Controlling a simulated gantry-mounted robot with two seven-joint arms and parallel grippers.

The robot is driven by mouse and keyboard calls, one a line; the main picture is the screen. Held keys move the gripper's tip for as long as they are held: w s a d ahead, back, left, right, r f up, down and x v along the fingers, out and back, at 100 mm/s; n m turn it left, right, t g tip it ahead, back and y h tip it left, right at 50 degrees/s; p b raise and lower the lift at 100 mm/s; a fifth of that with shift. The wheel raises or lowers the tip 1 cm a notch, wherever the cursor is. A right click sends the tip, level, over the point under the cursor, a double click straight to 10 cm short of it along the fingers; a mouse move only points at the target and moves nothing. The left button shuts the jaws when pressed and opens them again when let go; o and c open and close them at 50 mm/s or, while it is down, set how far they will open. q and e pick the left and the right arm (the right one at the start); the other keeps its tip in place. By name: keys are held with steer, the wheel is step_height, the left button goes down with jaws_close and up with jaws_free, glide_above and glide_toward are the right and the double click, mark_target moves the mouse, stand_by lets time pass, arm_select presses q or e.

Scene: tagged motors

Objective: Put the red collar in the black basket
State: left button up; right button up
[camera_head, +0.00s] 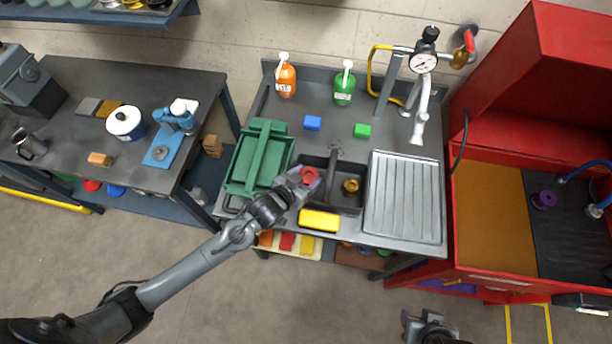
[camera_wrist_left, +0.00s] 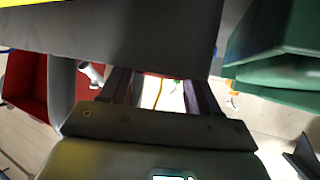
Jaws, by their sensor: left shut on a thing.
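The red collar (camera_head: 309,174) is a small red ring at the fingertips of my left gripper (camera_head: 303,180). The gripper is shut on it, at the left side of the black basket (camera_head: 341,201). The basket is a dark, box-like container with a bar across its middle. I cannot tell how high the collar is above it. In the left wrist view my gripper's jaws (camera_wrist_left: 160,92) show, but the collar is not clear between them. My right gripper (camera_head: 425,322) is at the bottom edge of the head view, and its jaws are unclear.
A green basket (camera_head: 240,180) stands left of the black one. A yellow block (camera_head: 319,220) lies in front. A brass piece (camera_head: 350,185) shows in the black basket. A ribbed drainboard (camera_head: 405,195) is clear at right.

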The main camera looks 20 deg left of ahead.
arm_select(q)
steer(key=o, duration=1)
steer(key=shift+f, duration=0.15)
steer(key=shift+o, duration=0.2)
steer(key=shift+r, duration=0.35)
steer(key=v, duration=1.2)
steer(key=s+a+f+g+y, duration=0.1)
steer(key=s+a+g, duration=0.1)
steer(key=s+g, duration=0.2)
steer(key=s+a+f+g+y, duration=0.1)
steer(key=s+g, duration=0.3)
steer(key=s, duration=0.7)
steer(key=shift+a+f+n+y+p, duration=0.15)
steer(key=shift+a+n+y+p, duration=0.15)
steer(key=shift+a+n, duration=0.15)
